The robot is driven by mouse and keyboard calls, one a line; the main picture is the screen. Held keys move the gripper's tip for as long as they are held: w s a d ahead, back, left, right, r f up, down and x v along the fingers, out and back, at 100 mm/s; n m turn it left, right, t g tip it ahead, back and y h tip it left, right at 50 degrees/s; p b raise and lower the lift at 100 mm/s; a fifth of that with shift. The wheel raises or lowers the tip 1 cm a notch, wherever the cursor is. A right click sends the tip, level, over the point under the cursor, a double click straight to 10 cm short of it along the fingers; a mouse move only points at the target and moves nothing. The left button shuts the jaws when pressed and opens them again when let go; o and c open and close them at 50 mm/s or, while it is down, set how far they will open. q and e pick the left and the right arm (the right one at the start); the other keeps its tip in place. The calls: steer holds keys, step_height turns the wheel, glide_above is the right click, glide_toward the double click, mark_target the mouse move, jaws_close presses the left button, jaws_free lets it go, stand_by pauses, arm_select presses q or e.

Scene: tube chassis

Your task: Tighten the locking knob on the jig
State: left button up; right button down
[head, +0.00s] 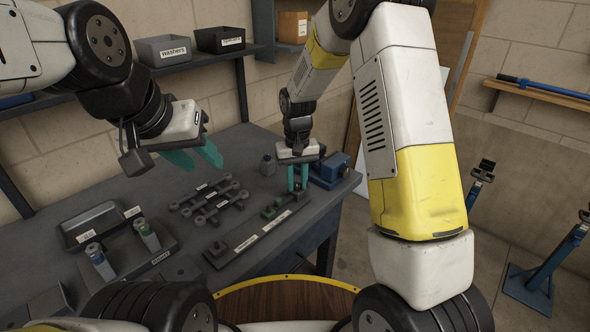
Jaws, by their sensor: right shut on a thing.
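The jig (257,236) is a long dark bar with a pale label, lying along the front edge of the grey bench. Small green and dark parts (272,209) stand on its far half. My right gripper (298,187) points down at the jig's far end, with its teal fingers close together. It is shut on what seems to be the locking knob, which the fingers hide. My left gripper (197,156) is in the air above the back of the bench, well away from the jig. Its teal fingers are apart and empty.
Several dark link-like parts (210,200) lie mid-bench. A blue vise (329,171) stands close to the right of my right gripper. An empty tray (90,224) and a holder with bottles (150,236) are at left.

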mark_target(297, 185)
steer(key=shift+w+r, duration=0.1)
steer(key=c, duration=1.2)
jaws_free()
steer(key=shift+o, duration=0.2)
steer(key=shift+r, duration=3.85)
